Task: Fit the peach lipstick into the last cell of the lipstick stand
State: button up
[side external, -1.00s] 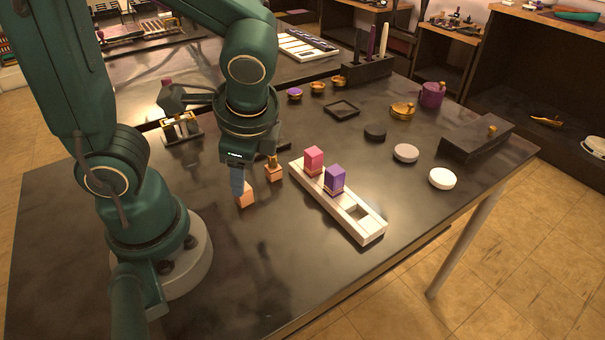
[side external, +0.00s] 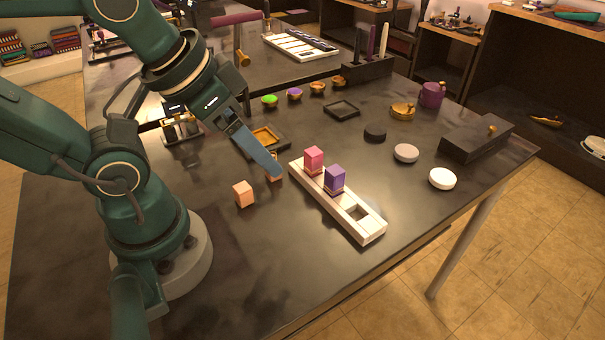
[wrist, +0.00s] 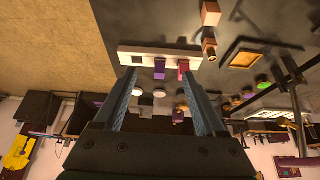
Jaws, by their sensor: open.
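A peach block (side external: 243,193) stands on the table left of the white lipstick stand (side external: 367,230). A second, smaller peach piece (side external: 275,178) is near it, mostly hidden by my gripper; in the wrist view it shows a gold end (wrist: 209,45). I cannot tell for sure which is the lipstick body. The stand holds a pink lipstick (side external: 313,160) and a purple lipstick (side external: 335,179); its near end cell (side external: 357,213) is empty. My gripper (side external: 274,170) is tilted. In the wrist view its fingers (wrist: 160,73) are apart, with nothing between them.
A black tray with a gold inset (side external: 264,139) lies behind my gripper. Round pucks (side external: 405,153), a gold-lidded pot (side external: 402,111), a dark box (side external: 476,138) and small bowls (side external: 294,93) stand farther off. The table in front of the stand is clear.

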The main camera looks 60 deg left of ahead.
jog(key=w+a+f+g, duration=0.1)
jog(key=w+a+g, duration=0.1)
jog(key=w+a, duration=0.45)
jog(key=a+f+g, duration=0.1)
jog(key=f, duration=0.1)
jog(key=w+a+f+n+g, duration=0.1)
jog(key=a+f, duration=0.1)
jog(key=f, duration=0.1)
jog(key=w+a+f+n+g, duration=0.1)
jog(key=a+f, duration=0.1)
jog(key=shift+w+a+f, duration=0.1)
jog(key=shift+f, duration=0.1)
jog(key=shift+s+a+f+g, duration=0.2)
jog(key=shift+s+f+g, duration=0.1)
jog(key=shift+f, duration=2.55)
grip_shut()
